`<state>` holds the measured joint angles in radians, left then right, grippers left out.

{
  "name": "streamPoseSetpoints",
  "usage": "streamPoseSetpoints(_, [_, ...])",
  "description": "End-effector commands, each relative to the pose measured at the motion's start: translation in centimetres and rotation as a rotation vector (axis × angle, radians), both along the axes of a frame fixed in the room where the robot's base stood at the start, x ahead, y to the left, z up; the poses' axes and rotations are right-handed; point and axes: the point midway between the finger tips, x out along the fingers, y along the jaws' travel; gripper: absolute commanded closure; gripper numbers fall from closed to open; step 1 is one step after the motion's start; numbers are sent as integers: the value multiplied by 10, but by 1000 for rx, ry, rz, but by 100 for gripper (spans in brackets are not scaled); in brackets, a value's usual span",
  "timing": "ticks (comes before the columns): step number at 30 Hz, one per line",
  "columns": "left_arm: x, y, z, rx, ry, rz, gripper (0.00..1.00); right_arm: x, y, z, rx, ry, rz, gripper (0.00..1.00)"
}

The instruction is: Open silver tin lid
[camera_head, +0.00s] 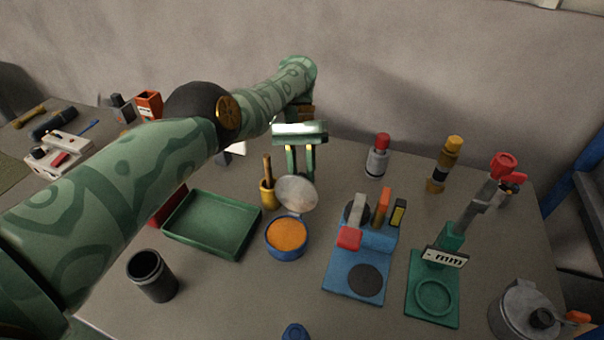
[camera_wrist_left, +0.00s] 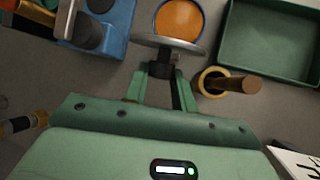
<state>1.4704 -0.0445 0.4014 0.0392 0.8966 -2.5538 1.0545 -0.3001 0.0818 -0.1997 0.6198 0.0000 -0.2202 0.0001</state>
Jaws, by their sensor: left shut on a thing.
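A round blue tin (camera_head: 286,251) stands open on the table, with orange contents showing inside. Its silver lid (camera_head: 296,193) is tilted up steeply at the tin's far rim. In the left wrist view the lid (camera_wrist_left: 168,46) shows nearly edge-on, in front of the orange contents (camera_wrist_left: 180,18). My left gripper (camera_head: 300,172) is behind the lid. Its fingers are shut on the lid's dark knob (camera_wrist_left: 160,69). Whether a hinge joins lid and tin is hidden. My right gripper is in neither view.
A mustard pot with a wooden handle (camera_head: 267,190) stands close left of the lid. A green tray (camera_head: 207,225) lies left of the tin, a blue stand (camera_head: 345,281) right. A black cup (camera_head: 151,276) and a silver pot (camera_head: 520,312) stand nearer the front.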

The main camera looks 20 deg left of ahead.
Motion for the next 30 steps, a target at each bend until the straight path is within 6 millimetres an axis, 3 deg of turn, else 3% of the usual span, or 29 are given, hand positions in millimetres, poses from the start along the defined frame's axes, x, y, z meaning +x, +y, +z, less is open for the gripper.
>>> streamPoseSetpoints(9, [1, 0, 1, 0, -4, 1, 100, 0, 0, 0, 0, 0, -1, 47])
streamPoseSetpoints(10, [1, 0, 1, 0, -4, 1, 66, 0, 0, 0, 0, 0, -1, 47])
streamPoseSetpoints(12, [1, 0, 1, 0, -4, 1, 52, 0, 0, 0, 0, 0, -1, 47])
streamPoseSetpoints(22, [1, 0, 5, 0, -3, 1, 52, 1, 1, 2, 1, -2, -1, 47])
streamPoseSetpoints(27, [2, 0, 35, -1, -7, -1, 52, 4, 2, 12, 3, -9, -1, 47])
streamPoseSetpoints(30, [-6, -2, 51, 2, -5, 0, 52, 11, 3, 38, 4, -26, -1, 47])
